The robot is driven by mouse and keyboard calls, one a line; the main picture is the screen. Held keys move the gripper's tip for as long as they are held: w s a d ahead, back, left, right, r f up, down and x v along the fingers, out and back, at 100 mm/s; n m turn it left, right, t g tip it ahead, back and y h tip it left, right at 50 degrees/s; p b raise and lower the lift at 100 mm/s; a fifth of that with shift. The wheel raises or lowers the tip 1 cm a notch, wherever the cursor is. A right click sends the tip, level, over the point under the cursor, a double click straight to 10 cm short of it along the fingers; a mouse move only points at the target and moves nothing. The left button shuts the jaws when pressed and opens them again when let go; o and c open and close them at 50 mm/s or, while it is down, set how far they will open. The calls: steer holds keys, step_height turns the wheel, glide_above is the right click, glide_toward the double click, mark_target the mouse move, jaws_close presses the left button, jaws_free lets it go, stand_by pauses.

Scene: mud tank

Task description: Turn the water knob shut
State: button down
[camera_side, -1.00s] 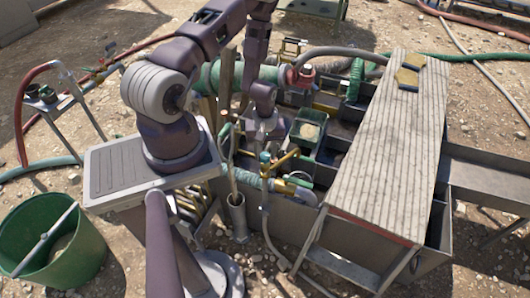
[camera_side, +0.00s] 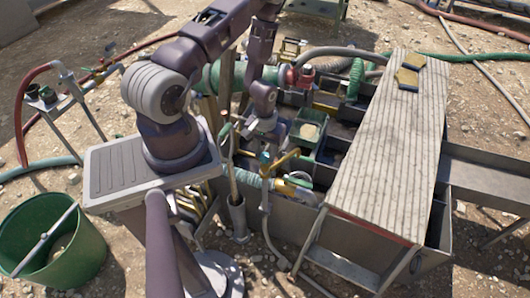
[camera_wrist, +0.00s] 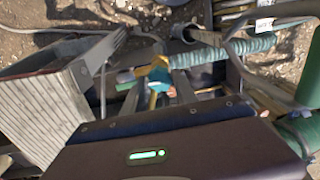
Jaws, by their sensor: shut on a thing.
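The water knob is a small teal-blue piece (camera_side: 265,158) on a yellow tap pipe (camera_side: 287,158), at the near edge of the mud tank. In the wrist view the teal knob (camera_wrist: 160,77) sits between my finger ends, with yellow pipe beside it. My gripper (camera_side: 264,150) points down over the tap and is shut on the knob; it also shows in the wrist view (camera_wrist: 157,88). The fingers hide part of the knob, so its exact angle cannot be told.
A ribbed plank (camera_side: 390,150) covers the tank's right side. A green box (camera_side: 308,128) sits inside the tank, just behind the tap. A grey upright tube (camera_side: 238,215) stands left of the tap. A green bucket (camera_side: 60,245) is at lower left.

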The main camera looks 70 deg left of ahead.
mark_target(265, 156)
stand_by(0.3)
steer(key=c, duration=1)
jaws_free()
steer(key=shift+r, duration=0.1)
step_height(265, 156, up, 7)
steer(key=shift+f, duration=0.1)
